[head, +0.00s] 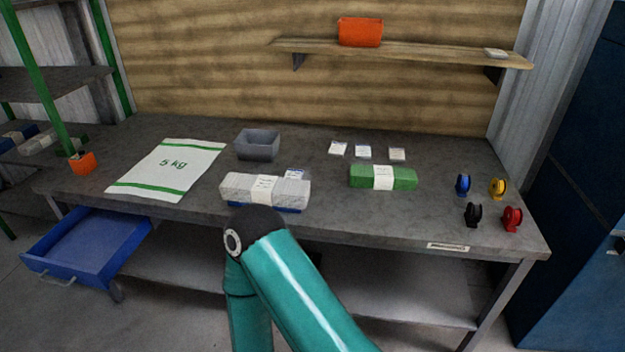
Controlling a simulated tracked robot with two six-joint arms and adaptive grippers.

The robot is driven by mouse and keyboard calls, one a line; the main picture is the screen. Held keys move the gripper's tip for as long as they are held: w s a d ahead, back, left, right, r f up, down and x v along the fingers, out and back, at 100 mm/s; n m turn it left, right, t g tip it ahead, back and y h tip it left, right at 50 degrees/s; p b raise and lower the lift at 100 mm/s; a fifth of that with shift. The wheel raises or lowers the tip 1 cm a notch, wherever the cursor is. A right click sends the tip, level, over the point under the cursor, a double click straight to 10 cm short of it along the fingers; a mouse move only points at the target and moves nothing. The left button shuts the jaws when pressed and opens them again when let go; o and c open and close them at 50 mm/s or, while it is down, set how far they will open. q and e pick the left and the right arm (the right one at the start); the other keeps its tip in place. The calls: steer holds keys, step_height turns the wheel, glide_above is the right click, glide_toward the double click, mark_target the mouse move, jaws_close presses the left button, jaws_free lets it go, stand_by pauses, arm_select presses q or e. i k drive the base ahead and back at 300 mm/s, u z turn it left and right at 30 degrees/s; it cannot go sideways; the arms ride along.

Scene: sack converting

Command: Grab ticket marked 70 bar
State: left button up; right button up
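Three small pale tickets lie in a row on the grey workbench (450,215), towards the back: a left ticket (339,148), a middle ticket (363,152) and a right ticket (397,154). Each has tiny print that is too small to read, so I cannot tell which is marked 70 bar. Another small pale card (496,53) lies on the right end of the wall shelf, also unreadable. Neither of my grippers shows. A teal arm of mine rises at the bottom middle, in front of the bench's front edge.
A grey bundle (236,188) and a green bundle (404,178) lie in front of the tickets. A grey bin (258,145), a 5 kg sack (172,171) and several coloured reels (512,218) are around. A blue drawer (85,245) stands open, lower left.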

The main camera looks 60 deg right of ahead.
mark_target(292, 173)
steer(key=z, duration=0.9)
steer(key=i, duration=0.8)
steer(key=z, duration=0.2)
steer(key=k, duration=0.85)
steer(key=z, duration=0.2)
steer(key=i, duration=0.85)
steer(key=u, duration=0.05)
